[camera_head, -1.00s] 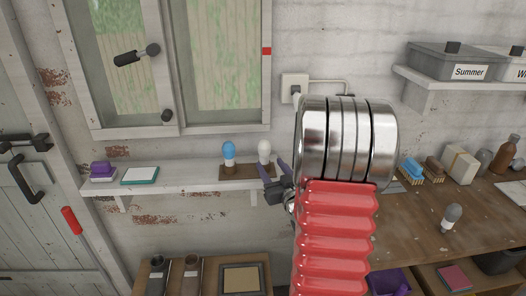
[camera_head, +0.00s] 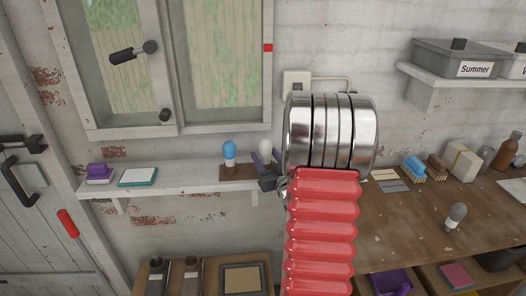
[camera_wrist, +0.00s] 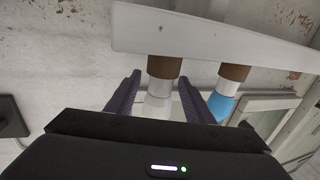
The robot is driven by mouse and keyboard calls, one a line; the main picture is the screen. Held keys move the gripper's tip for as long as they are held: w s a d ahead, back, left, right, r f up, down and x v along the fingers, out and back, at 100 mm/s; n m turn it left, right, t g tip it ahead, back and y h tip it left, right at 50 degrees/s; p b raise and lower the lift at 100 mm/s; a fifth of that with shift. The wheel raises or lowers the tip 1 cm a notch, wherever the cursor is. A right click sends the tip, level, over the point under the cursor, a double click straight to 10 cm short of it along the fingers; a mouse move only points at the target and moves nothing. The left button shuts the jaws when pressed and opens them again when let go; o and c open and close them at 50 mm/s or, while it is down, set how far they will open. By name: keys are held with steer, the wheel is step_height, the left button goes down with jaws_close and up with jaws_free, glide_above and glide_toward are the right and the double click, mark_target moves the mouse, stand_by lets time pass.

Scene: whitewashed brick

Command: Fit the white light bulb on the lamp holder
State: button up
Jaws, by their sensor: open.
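The white light bulb (camera_head: 265,147) stands upright on a brown base on the wall shelf, right of a blue bulb (camera_head: 229,150). My gripper (camera_head: 265,164) is open, with purple fingers at the white bulb; my arm hides part of it. In the wrist view, which looks turned over, the white bulb (camera_wrist: 157,106) lies between the spread fingers (camera_wrist: 157,97), and the blue bulb (camera_wrist: 221,106) is outside the right finger. I cannot tell contact. A pale square fitting (camera_head: 297,82) with a conduit is on the wall, partly hidden by my arm; whether it is the lamp holder is unclear.
The shelf (camera_head: 190,186) also carries a purple brush (camera_head: 99,173) and a teal-edged pad (camera_head: 138,177). A window (camera_head: 215,60) is above the shelf.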

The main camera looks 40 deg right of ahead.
steer(key=shift+w+a, duration=0.1)
steer(key=shift+w, duration=0.15)
steer(key=shift+s, duration=0.15)
steer(key=c, duration=1.1)
